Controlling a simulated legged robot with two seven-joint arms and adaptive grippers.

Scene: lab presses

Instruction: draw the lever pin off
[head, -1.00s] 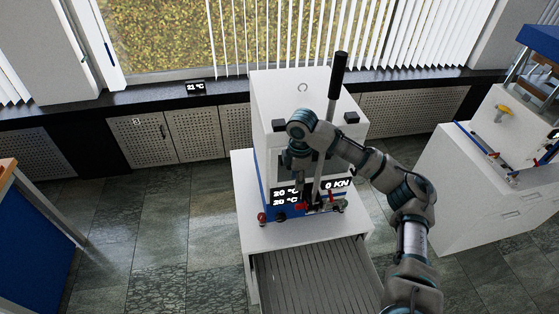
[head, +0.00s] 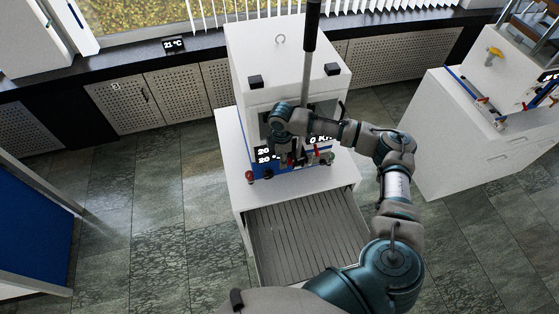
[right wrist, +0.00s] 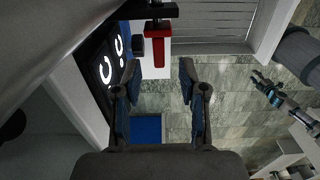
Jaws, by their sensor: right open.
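The press (head: 290,60) stands on a white cabinet, its long lever (head: 306,75) upright with a black handle. My right gripper (head: 291,158) is at the lower front of the press, by the lever's foot; my wrist partly hides it there. In the right wrist view, my right gripper (right wrist: 159,75) is open and empty. A red grip (right wrist: 157,50) on a dark bar, seemingly the lever pin, lies just beyond the gap between its fingertips, apart from them. What looks like my left gripper (right wrist: 262,82) shows small and far off at right; its jaws are unclear.
The cabinet's ribbed drawer (head: 309,240) is pulled out below the press. Lit displays (head: 265,155) sit close beside the gripper. A red knob (head: 249,176) is at the press's left corner.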

